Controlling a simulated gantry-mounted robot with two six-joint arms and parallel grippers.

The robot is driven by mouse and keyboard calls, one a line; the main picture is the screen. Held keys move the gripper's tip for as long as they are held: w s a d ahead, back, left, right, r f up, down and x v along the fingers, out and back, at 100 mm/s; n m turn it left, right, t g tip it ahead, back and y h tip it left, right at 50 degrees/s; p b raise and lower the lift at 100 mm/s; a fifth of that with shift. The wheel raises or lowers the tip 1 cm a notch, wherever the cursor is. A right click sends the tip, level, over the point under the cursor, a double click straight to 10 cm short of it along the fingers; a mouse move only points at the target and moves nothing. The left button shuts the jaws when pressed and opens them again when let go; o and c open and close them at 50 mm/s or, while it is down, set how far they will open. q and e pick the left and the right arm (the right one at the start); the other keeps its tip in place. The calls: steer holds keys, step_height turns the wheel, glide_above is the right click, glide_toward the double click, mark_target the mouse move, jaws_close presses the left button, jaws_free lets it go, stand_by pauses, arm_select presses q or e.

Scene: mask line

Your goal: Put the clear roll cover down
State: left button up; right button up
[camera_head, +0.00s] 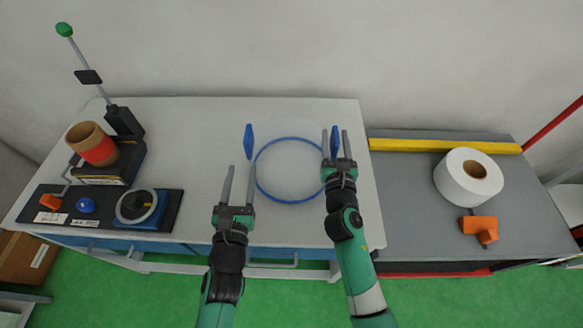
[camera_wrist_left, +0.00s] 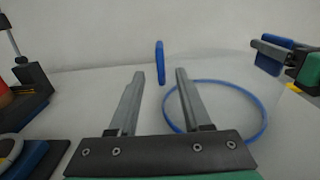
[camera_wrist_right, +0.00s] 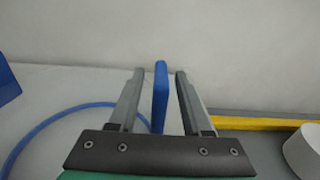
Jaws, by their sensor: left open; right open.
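The clear roll cover has a blue ring (camera_head: 256,178) at its base, which appears to rest on the white table top; its clear wall is barely visible. Two upright blue tabs stand at its left (camera_head: 248,141) and right (camera_head: 334,142). My left gripper (camera_head: 239,168) is open and empty, with its fingertips short of the left tab; the left wrist view shows that tab (camera_wrist_left: 160,62) beyond the finger gap. My right gripper (camera_head: 335,134) is open around the right tab, which stands between its fingers in the right wrist view (camera_wrist_right: 160,97). Contact there cannot be told.
At right, a grey surface (camera_head: 410,200) holds a white roll (camera_head: 452,182), an orange part (camera_head: 478,228) and a yellow bar (camera_head: 440,145).

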steer(key=s, duration=1.2)
steer(key=shift+a, duration=0.15)
